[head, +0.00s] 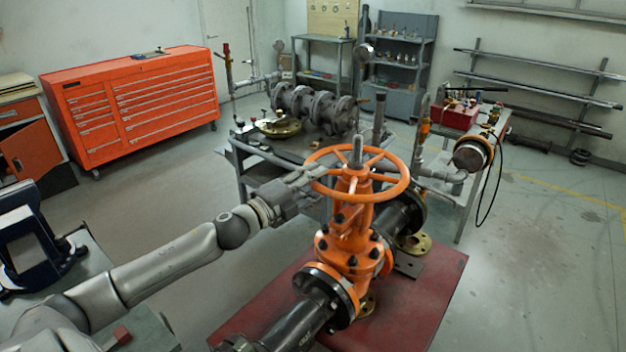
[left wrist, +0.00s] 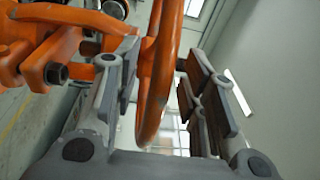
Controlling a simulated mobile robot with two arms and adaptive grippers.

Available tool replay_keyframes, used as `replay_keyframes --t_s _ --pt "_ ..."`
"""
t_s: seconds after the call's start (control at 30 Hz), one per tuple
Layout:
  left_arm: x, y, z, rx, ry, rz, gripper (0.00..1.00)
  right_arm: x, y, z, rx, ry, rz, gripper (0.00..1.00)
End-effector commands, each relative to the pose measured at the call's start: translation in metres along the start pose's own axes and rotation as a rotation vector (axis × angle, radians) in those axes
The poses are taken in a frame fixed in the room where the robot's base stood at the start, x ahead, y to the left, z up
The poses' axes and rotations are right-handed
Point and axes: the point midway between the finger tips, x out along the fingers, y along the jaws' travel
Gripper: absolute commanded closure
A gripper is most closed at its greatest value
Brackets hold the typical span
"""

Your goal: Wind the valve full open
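The orange gate valve (head: 350,240) stands upright with its orange handwheel (head: 401,180) on top, roughly level. A bare threaded stem (head: 357,150) stands up out of the wheel's hub. My left gripper (head: 312,177) reaches in from the left to the wheel's left rim. In the left wrist view the rim (left wrist: 158,85) runs between the two fingers of my left gripper (left wrist: 160,75). The fingers are spread, with a clear gap on the right finger's side. I cannot tell whether the left finger touches the rim. My right gripper is not in view.
The valve sits in a dark pipe (head: 300,325) above a red-topped stand (head: 445,290). A bench (head: 240,150) with pipe fittings stands close behind the wheel. A red tool cabinet (head: 140,105) is at the back left. The floor at the right is mostly clear.

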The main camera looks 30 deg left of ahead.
Motion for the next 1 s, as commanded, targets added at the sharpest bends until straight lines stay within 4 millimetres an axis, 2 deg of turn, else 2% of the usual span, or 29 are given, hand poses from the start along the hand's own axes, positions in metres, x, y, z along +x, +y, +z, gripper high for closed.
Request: replay_keyframes --t_s 0.23,0.53,1.0 --pt "0.0003 0.0003 -0.0001 0.0 0.0 0.0 0.61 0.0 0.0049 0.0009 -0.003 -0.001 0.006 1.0" --pt "0.0002 0.0003 -0.0002 0.0 0.0 0.0 1.0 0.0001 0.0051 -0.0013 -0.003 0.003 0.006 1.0" --pt "-0.0005 0.0001 -0.0026 -0.001 -0.025 0.001 1.0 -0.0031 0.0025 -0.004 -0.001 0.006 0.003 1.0"
